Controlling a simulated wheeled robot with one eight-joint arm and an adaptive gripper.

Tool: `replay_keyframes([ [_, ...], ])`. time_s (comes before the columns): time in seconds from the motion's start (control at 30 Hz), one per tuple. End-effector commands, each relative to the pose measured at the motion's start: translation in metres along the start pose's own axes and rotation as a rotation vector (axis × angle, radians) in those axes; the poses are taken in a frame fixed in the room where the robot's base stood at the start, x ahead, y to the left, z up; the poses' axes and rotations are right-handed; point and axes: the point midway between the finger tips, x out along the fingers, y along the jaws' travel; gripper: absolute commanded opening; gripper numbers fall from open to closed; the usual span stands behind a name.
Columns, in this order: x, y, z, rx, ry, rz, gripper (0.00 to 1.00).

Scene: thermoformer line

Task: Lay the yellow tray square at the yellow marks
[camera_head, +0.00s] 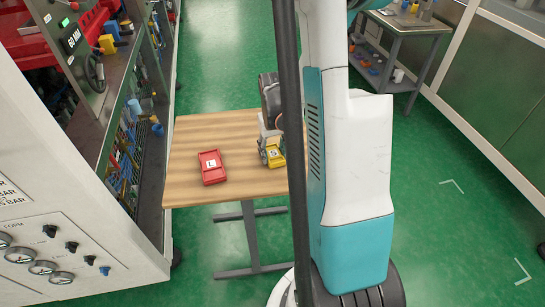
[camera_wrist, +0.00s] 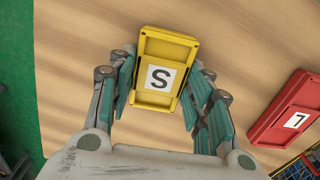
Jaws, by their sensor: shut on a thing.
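The tray appears slightly turned there. Whether it touches the table or is just above it, I cannot tell. I see no yellow marks in either view.
A machine with gauges (camera_head: 45,267) stands close at the left. A grey workbench (camera_head: 405,28) stands at the back right.

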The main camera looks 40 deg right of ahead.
Motion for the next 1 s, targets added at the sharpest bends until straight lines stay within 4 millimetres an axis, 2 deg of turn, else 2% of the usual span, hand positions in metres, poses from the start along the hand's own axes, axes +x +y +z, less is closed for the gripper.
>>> replay_keyframes([
  [1.0, -0.047, 0.000, 0.000, 0.000, 0.000, 0.000, 0.08],
])
